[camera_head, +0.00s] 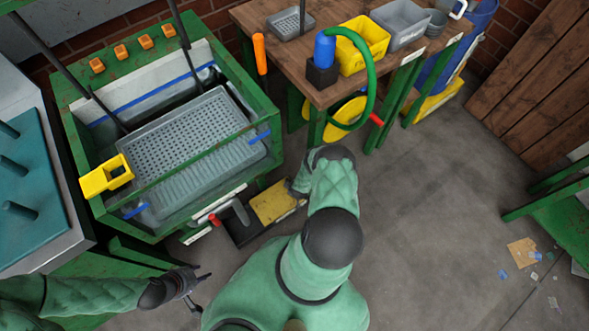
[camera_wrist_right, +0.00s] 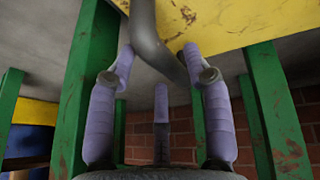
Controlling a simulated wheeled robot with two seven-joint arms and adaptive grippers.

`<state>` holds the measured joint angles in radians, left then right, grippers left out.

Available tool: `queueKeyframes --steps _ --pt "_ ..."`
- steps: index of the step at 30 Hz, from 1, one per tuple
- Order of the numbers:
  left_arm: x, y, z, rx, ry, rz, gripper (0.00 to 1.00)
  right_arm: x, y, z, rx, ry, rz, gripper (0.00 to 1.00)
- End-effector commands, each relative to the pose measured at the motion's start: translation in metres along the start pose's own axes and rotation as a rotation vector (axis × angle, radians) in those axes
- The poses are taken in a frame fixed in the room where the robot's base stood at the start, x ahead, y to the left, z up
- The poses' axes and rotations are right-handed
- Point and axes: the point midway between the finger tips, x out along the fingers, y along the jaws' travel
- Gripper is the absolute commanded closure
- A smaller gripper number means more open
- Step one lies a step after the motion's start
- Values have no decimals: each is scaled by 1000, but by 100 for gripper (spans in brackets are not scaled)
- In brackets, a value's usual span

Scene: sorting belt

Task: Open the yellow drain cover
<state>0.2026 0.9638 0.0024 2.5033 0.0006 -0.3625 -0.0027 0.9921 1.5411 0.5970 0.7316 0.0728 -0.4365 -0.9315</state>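The yellow drain cover (camera_head: 275,202) is a worn, rusty plate low by the floor, left of my right forearm in the head view. It fills the top right of the right wrist view (camera_wrist_right: 215,22). A grey curved bar (camera_wrist_right: 147,35) runs by the cover and passes between the fingertips of my right gripper (camera_wrist_right: 158,62). The fingers are apart; the bar lies close to the right-hand one, and contact is unclear. In the head view my forearm mostly hides this gripper (camera_head: 295,189). My left gripper (camera_head: 203,291) is open and empty at lower left.
A dark recess (camera_head: 241,226) lies left of the cover, with a red-tipped lever (camera_head: 214,219) beside it. The green sorting frame (camera_head: 172,228) stands left; a wooden bench (camera_head: 285,62) stands behind. The grey floor (camera_head: 430,200) at right is mostly clear.

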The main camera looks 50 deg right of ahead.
Motion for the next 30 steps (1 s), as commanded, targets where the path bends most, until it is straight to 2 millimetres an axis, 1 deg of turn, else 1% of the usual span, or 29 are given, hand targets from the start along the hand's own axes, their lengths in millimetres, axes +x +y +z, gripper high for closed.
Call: queueKeyframes --steps 9,14,20,30 --pt "0 0 0 0 0 0 60 0 -1 0 -3 0 -1 44" --pt "0 0 0 0 0 0 60 -7 0 -1 -3 1 -1 44" --pt "0 0 0 0 0 0 60 -26 0 -1 -4 0 -1 44" --pt "0 0 0 0 0 0 60 -69 0 -1 -3 0 -1 44"
